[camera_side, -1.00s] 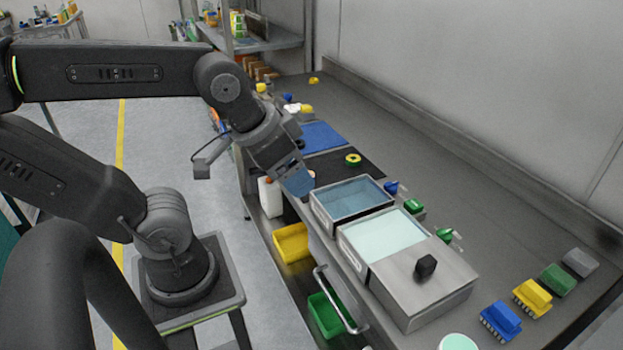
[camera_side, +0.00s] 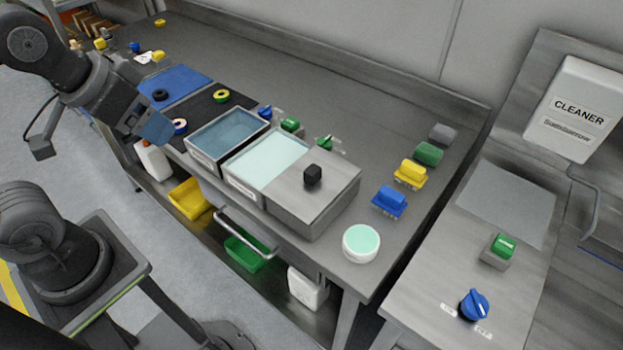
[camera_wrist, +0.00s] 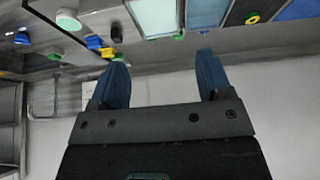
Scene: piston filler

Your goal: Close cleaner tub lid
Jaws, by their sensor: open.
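The tub with pale green liquid (camera_side: 262,165) stands at the bench's front edge. Its metal lid (camera_side: 335,182) lies to the right of the exposed liquid, leaving the left part of the tub open. A black knob (camera_side: 312,174) stands on the lid. The lid (camera_wrist: 103,22) and knob (camera_wrist: 116,35) also show at the top of the wrist view, beside the pale liquid (camera_wrist: 155,15). My gripper (camera_side: 155,126) is left of both tubs and apart from the lid. Its blue fingers (camera_wrist: 160,62) are spread with nothing between them.
A tub of blue liquid (camera_side: 228,137) adjoins on the left. Green knobs (camera_side: 291,125) stand behind the tubs. Blue (camera_side: 389,202) and yellow (camera_side: 410,174) brushes and a round pale-green-topped container (camera_side: 361,242) lie right. A CLEANER dispenser (camera_side: 577,110) hangs far right. A bar handle (camera_side: 247,233) fronts the bench.

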